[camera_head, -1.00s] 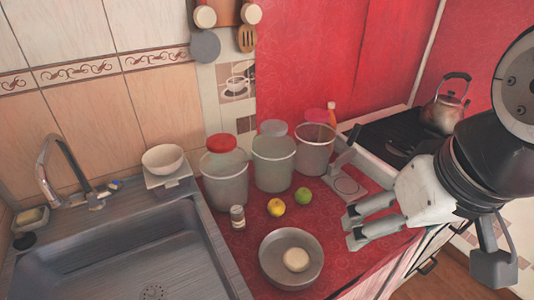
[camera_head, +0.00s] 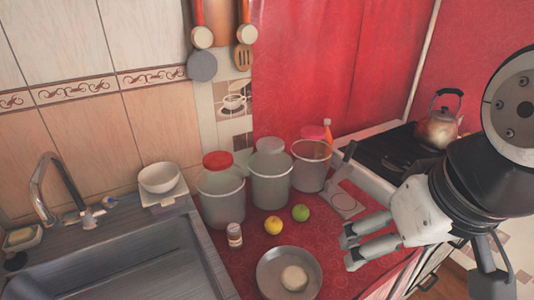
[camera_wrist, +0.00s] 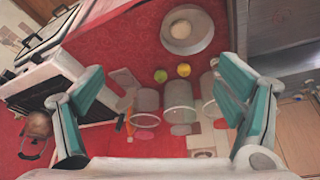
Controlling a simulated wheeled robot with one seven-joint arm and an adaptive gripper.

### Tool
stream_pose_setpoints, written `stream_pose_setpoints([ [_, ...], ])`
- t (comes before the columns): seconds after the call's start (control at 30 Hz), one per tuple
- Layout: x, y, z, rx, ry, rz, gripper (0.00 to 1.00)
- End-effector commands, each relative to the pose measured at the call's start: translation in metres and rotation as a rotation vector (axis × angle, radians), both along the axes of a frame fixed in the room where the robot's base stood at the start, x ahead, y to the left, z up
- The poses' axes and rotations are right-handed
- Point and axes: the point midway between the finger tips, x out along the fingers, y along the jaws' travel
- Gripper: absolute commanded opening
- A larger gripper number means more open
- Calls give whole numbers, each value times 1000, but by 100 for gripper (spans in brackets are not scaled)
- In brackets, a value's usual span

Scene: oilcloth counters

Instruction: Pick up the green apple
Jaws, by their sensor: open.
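The green apple (camera_head: 301,213) lies on the red oilcloth counter (camera_head: 340,262), just right of a yellow fruit (camera_head: 273,226). In the wrist view the green apple (camera_wrist: 161,76) shows left of the yellow fruit (camera_wrist: 184,70), between my spread fingers but well beyond them. My gripper (camera_head: 352,245) is open and empty. In the head view it is right of and nearer than the apple, apart from it. In the wrist view my gripper (camera_wrist: 165,125) shows both fingers wide apart.
Several tall containers (camera_head: 271,182) stand behind the fruit. A grey bowl (camera_head: 262,283) with a pale round item (camera_head: 294,278) sits in front. A small jar (camera_head: 234,235) is left of the fruit. A sink (camera_head: 130,265) lies left, a kettle (camera_head: 439,127) on the stove at right.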

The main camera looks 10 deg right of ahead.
Motion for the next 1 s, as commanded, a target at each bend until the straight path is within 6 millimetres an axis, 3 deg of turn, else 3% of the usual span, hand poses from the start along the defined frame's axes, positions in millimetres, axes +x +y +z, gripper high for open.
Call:
stream_pose_setpoints([
  [0.03, 0, 0, 0, 0, 0, 0, 78],
  [0.07, 1, 0, 0, -3, 1, 1, 71],
  [0.27, 25, -9, 2, -99, 29, 74, 70],
  [0.47, 86, -24, -1, -294, 93, 279, 70],
  [0.67, 154, -30, -19, -451, 156, 529, 70],
  [0.87, 221, -27, -56, -554, 204, 804, 70],
  [1.0, 265, -19, -92, -598, 220, 1003, 70],
])
